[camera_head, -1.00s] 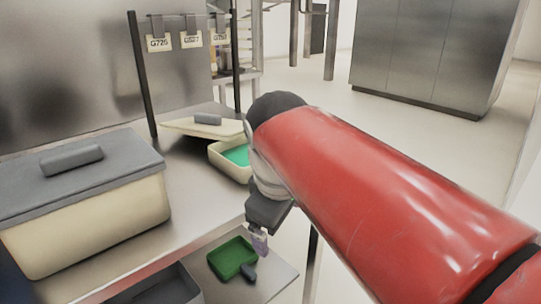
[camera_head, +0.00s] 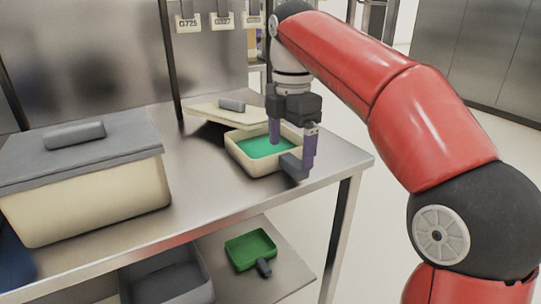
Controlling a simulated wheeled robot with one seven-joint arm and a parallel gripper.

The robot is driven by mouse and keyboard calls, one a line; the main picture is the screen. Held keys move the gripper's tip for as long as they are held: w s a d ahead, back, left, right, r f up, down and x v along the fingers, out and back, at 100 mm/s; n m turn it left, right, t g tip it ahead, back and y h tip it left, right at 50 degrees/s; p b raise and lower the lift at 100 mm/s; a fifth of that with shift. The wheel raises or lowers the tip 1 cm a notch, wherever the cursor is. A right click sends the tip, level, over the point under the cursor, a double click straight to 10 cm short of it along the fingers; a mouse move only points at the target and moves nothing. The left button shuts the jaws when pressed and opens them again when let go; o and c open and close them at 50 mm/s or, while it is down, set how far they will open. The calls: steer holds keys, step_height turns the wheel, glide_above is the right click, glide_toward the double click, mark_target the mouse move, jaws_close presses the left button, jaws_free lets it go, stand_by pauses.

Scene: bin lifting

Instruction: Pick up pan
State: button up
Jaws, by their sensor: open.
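A shallow cream pan (camera_head: 236,154) with a bright green inside stands on the upper metal table. A grey-blue handle (camera_head: 291,166) shows at its right front side, partly hidden by a finger. My gripper (camera_head: 291,154) points down at the pan's right side, its fingers open. One finger is over the green inside and the other is beside the handle. I cannot tell whether either finger touches the pan. A second, dark green pan (camera_head: 249,246) with a dark handle (camera_head: 264,267) lies on the lower shelf, away from my gripper.
A large cream bin (camera_head: 95,205) with a grey lid (camera_head: 75,155) stands at left on the table (camera_head: 195,205). A cream lid (camera_head: 205,113) with a grey grip lies tilted behind the pan. A grey tray (camera_head: 170,283) is on the lower shelf. Tags hang behind.

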mark_target(291, 161)
steer(key=f, duration=0.2)
steer(key=f+b, duration=0.1)
steer(key=f, duration=0.1)
steer(key=shift+s+d, duration=0.15)
steer(key=shift+s, duration=0.1)
steer(key=c, duration=1.1)
